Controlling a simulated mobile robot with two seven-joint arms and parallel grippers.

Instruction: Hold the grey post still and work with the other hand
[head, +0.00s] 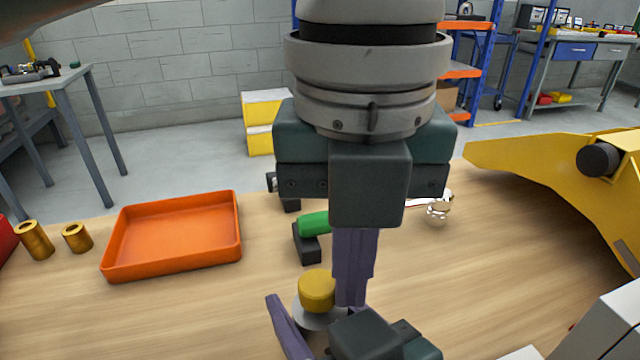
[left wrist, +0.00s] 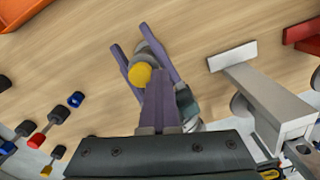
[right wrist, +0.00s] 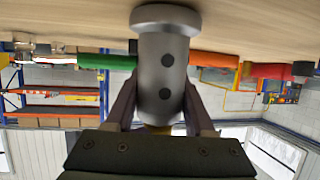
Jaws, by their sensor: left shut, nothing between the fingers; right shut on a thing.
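The grey post (right wrist: 165,75) stands on the table with its flanged foot down; two dark holes show in its side. A yellow cap (head: 317,288) sits at its top end and also shows in the left wrist view (left wrist: 140,75). My right gripper (right wrist: 162,100) is shut on the post, with a purple finger on each side. My left gripper (head: 350,304) points down with its fingers together and empty. Its tips are just right of the cap in the head view; I cannot tell whether they touch it. The left arm hides part of the table behind.
An orange tray (head: 170,265) lies empty at left, with two brass cylinders (head: 34,240) beside it. A green cylinder (head: 314,223) rests on a dark block behind the post. A large yellow part (head: 560,160) stands at right. The table front left is clear.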

